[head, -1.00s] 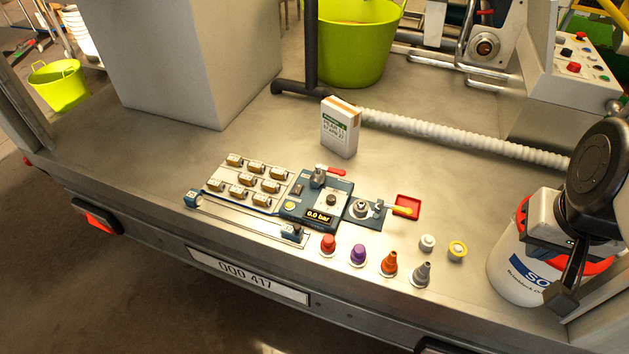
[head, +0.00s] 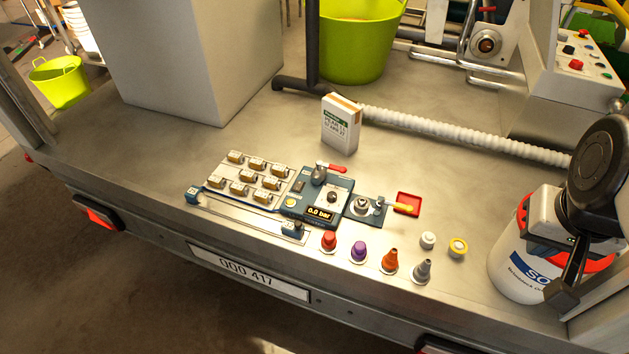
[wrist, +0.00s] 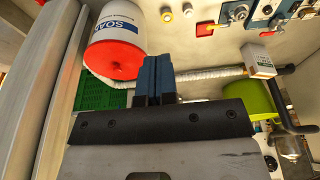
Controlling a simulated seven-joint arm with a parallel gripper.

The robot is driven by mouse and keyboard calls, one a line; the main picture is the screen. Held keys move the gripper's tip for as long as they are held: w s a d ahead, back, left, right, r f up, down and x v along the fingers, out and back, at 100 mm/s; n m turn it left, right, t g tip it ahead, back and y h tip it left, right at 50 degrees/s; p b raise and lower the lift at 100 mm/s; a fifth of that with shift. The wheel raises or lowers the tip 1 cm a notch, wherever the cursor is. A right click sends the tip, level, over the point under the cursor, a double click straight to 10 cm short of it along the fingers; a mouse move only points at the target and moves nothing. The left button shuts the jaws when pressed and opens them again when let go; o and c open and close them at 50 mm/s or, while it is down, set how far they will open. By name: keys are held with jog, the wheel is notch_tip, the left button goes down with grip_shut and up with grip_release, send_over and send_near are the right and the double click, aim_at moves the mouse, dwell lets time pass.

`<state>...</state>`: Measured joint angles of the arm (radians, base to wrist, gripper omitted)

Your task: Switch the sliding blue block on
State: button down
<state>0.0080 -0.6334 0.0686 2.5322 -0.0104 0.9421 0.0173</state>
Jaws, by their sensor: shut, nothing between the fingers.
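A long slide rail (head: 240,218) lies along the front edge of the trailer bed, with a small blue block at each end. The left block (head: 192,195) carries a pale mark on top. The right block (head: 293,229) is dark blue and sits near the red cone. I cannot tell for certain which one slides. My gripper (wrist: 153,62) shows in the wrist view with its two blue fingers shut together and empty. In the head view my arm is at the right edge, by the soap bucket, well apart from the rail.
Behind the rail are a plate of several brass-coloured blocks (head: 245,180) and a gauge panel (head: 318,200) reading 0.0 bar. Several coloured cones and caps stand to the right. The soap bucket (head: 510,265), a white carton (head: 341,125) and a ribbed hose (head: 460,138) stand around them.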

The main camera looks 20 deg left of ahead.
jog(key=shift+w+a, duration=0.1)
jog(key=w+a+f+m+g+y, duration=0.25)
jog(key=w+a+f, duration=0.25)
jog(key=w+a, duration=0.25)
jog(key=w+a+f+m+g+y, duration=0.1)
jog(key=w+a+f+m+y, duration=0.15)
jog(key=w+a+f, duration=0.45)
jog(key=w+a+f+m+g+y, duration=0.1)
jog(key=w+a+f+m, duration=0.1)
jog(key=a+f, duration=0.5)
jog(key=w+a+f+m+g+y, duration=0.1)
jog(key=w+a+f+m, duration=0.2)
jog(key=a+f+m, duration=0.2)
jog(key=a+f, duration=0.3)
jog(key=a, duration=0.1)
jog(key=shift+w+a+f+g, duration=0.2)
jog(key=shift+a+f+g, duration=0.05)
jog(key=shift+a+g, duration=0.15)
jog(key=shift+a+f, duration=0.1)
jog(key=shift+f, duration=0.05)
send_near(292, 226)
jog(key=d+f, duration=0.2)
jog(key=f, duration=0.1)
jog(key=shift+s+f, duration=0.1)
jog(key=shift+s+a+f, duration=0.15)
jog(key=shift+s+a, duration=0.15)
jog(key=shift+a, duration=0.3)
jog(key=shift+s+a+f, duration=0.1)
jog(key=shift+s+a, duration=0.25)
jog(key=shift+a, duration=0.3)
